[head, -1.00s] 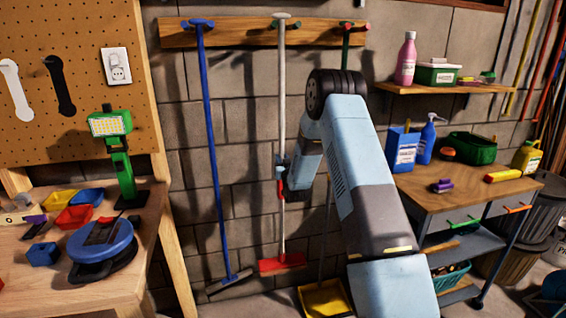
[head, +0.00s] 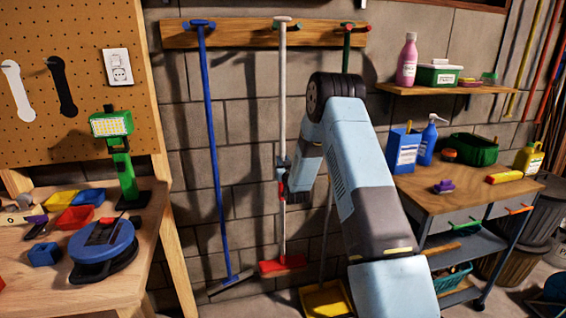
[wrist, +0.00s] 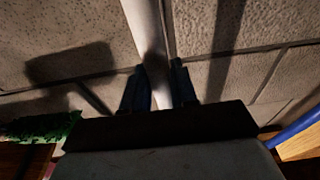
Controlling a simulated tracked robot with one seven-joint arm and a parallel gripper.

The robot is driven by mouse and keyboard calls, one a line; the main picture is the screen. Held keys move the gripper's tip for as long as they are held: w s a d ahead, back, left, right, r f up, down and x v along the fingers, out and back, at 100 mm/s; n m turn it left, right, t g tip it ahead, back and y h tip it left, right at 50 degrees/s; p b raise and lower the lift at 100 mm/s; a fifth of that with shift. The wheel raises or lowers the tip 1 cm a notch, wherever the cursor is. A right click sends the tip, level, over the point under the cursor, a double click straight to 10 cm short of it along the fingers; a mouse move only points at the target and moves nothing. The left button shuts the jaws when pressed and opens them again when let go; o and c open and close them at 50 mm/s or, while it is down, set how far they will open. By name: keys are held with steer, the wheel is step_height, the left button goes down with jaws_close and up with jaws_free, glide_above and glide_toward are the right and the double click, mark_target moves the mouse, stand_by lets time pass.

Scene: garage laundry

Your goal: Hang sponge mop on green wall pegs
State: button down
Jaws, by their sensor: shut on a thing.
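The white-handled mop (head: 283,110) stands nearly upright against the block wall, its red head (head: 282,265) near the floor. Its top lies at the middle of the wooden peg rail (head: 240,36), between small pegs; I cannot tell whether it rests on them. My gripper (head: 284,185) is shut around the lower handle, partly hidden by my arm. In the wrist view the white handle (wrist: 146,30) passes between my dark fingers (wrist: 160,88).
A yellow dustpan (head: 325,299) sits low to the right, partly behind my arm. A workbench (head: 130,250) stands left.

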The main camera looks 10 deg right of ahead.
steer(key=shift+f, duration=0.45)
steer(key=c, duration=0.8)
jaws_free()
steer(key=shift+f, duration=0.1)
steer(key=shift+s, duration=0.15)
steer(key=s+f, duration=0.3)
steer(key=s, duration=1)
steer(key=s+a+r+g, duration=0.1)
steer(key=s+r+g, duration=0.3)
steer(key=r, duration=0.6)
steer(key=s+a+r+g, duration=0.1)
steer(key=s+r+g, duration=0.2)
steer(key=s+r, duration=0.55)
steer(key=s+r+g, duration=0.2)
steer(key=s+r, duration=0.1)
steer(key=s, duration=0.8)
steer(key=s+a+r+g, duration=0.1)
steer(key=s+r+g, duration=0.2)
steer(key=s, duration=0.9)
steer(key=s+r+g, duration=0.2)
steer(key=s+r, duration=0.1)
steer(key=s, duration=0.8)
steer(key=shift+s+a+r, duration=0.15)
steer(key=shift+s+a, duration=0.05)
steer(key=shift+a, duration=0.05)
